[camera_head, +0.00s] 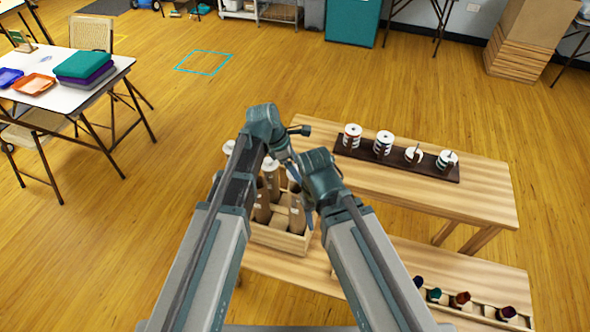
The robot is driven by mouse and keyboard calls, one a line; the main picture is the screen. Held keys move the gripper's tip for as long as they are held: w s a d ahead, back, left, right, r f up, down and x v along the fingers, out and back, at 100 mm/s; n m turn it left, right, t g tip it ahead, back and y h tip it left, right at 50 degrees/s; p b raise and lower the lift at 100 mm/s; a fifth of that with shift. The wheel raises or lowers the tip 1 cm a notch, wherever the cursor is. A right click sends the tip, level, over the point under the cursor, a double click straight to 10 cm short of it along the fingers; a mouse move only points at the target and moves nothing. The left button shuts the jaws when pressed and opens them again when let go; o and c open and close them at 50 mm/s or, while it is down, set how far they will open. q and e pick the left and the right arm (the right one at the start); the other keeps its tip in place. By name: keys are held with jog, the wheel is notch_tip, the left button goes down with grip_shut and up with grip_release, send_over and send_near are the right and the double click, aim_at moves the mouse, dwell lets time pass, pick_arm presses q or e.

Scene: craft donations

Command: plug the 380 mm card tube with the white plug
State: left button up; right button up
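A light wooden crate (282,241) on the bench holds several upright brown card tubes (262,206), (297,216). White round tops, which look like plugs, show among them (270,164), (229,147). I cannot tell which tube is the 380 mm one. My two arms cross the view and hide much of the crate. My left gripper (290,160) is over the crate, mostly hidden by arm links. My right gripper (308,212) is low beside the tubes at the crate's right part. I cannot see whether either is open or holds anything.
A dark rack (398,160) with several white-topped spools stands on the wooden bench (480,190). A lower front rack (480,318) holds several coloured-topped items. A white table (60,95) with trays and folded cloth stands at the left.

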pick_arm(q)
jog(key=shift+s+r, duration=0.15)
notch_tip(320, 180, down, 6)
jog(key=b, duration=0.6)
jog(key=shift+f+b, duration=0.55)
dwell(1.3)
jog(key=o, duration=1)
jog(key=shift+r, duration=0.1)
jog(key=p+v, duration=1)
jog(key=v, duration=0.1)
